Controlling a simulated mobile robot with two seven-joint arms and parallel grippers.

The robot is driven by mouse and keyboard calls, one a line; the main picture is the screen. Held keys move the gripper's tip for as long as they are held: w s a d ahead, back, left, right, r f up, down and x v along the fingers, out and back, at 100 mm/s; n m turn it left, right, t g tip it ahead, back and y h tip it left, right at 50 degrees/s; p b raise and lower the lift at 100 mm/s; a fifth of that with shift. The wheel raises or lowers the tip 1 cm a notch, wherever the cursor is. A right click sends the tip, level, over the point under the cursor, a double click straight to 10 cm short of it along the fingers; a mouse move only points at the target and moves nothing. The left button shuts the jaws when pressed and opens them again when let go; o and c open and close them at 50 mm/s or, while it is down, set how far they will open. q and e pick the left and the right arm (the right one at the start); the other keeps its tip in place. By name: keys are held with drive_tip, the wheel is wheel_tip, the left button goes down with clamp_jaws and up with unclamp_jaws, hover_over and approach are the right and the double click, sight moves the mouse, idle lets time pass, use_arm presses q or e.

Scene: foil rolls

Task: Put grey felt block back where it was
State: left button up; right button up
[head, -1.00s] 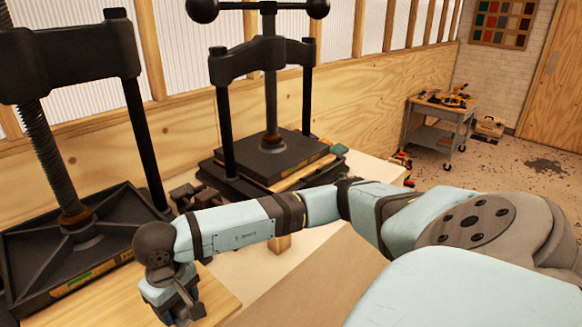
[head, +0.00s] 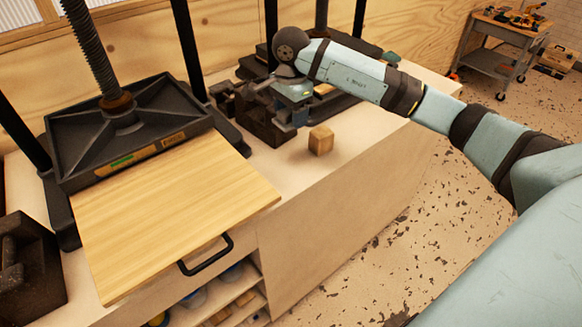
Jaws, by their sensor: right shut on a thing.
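My right gripper (head: 286,118) points down beside a dark vice-like metal tool on the bench, at the upper middle of the head view. It is shut on a small grey thing that looks like the grey felt block, but the fingers and the dark metal behind hide most of it, so its outline is unclear. A tan-brown block (head: 321,141) stands free on the bench just right of and nearer than the gripper. My left gripper is not in view.
The dark metal tool (head: 262,126) is close to the gripper. Pale bench top (head: 350,125) is clear around the tan block.

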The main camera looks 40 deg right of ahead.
hover_over(291, 171)
wheel_tip(291, 171, down, 13)
drive_tip(key=shift+f+p, duration=0.1)
drive_tip(key=shift+p, duration=0.35)
wheel_tip(291, 171, down, 3)
drive_tip(key=shift+f, duration=0.45)
drive_tip(key=shift+f, duration=0.2)
drive_tip(key=o, duration=0.9)
drive_tip(key=shift+r, duration=0.1)
